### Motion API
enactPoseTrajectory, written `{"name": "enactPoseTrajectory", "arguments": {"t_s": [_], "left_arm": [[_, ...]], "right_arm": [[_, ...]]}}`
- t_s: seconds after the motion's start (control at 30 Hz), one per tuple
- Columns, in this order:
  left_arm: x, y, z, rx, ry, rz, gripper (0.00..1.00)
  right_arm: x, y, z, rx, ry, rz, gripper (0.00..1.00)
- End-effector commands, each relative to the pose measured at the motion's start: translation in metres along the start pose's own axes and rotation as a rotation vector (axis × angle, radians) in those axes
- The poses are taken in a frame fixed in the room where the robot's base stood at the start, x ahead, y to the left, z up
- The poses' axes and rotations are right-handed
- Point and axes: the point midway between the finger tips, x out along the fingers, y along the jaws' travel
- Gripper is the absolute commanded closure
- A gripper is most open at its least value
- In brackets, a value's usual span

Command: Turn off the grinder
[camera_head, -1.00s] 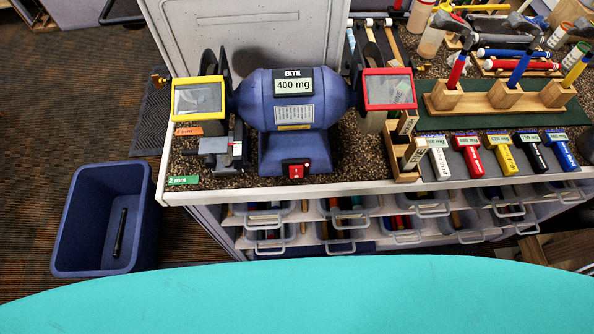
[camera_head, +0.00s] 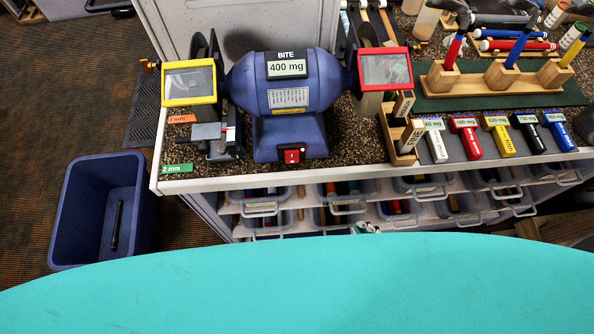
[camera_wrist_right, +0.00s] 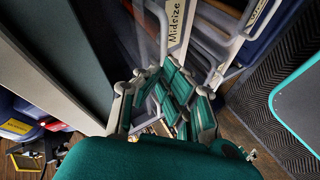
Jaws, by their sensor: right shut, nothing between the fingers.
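The blue bench grinder (camera_head: 287,85) stands on the speckled bench top, with a yellow-framed shield (camera_head: 190,82) at left and a red-framed one (camera_head: 385,69) at right. Its red switch (camera_head: 292,156) is on the front of the base; its position is too small to tell. Part of the grinder (camera_wrist_right: 15,112) shows at the left edge of the right wrist view. My right gripper (camera_head: 366,228) just shows above the teal surface, below and right of the switch, apart from it. In the wrist view its teal fingers (camera_wrist_right: 172,95) are shut and empty. My left gripper is out of view.
The bench front edge and clear drawers (camera_head: 265,207) lie between my right gripper and the grinder. Hammers (camera_head: 435,139) and a wooden holder (camera_head: 500,75) stand at right. A blue bin (camera_head: 100,212) is on the floor at left.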

Motion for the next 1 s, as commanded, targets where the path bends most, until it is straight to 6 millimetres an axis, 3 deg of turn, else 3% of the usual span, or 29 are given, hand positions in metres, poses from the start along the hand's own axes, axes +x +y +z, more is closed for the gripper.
{"name": "enactPoseTrajectory", "arguments": {"t_s": [0.03,0.2,0.3,0.4,0.57,1.0], "left_arm": [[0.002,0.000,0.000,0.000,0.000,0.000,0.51],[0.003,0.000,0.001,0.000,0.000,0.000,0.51],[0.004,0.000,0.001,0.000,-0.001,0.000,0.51],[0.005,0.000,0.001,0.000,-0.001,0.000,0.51],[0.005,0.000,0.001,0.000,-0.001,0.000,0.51],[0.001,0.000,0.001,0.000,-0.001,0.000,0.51]], "right_arm": [[-0.009,0.020,-0.026,-0.081,0.072,0.037,1.00],[-0.040,0.075,-0.104,-0.315,0.271,0.158,1.00],[-0.059,0.097,-0.139,-0.411,0.354,0.218,1.00],[-0.072,0.111,-0.161,-0.472,0.406,0.261,1.00],[-0.081,0.119,-0.175,-0.511,0.439,0.288,1.00],[-0.076,0.122,-0.179,-0.510,0.439,0.292,1.00]]}}
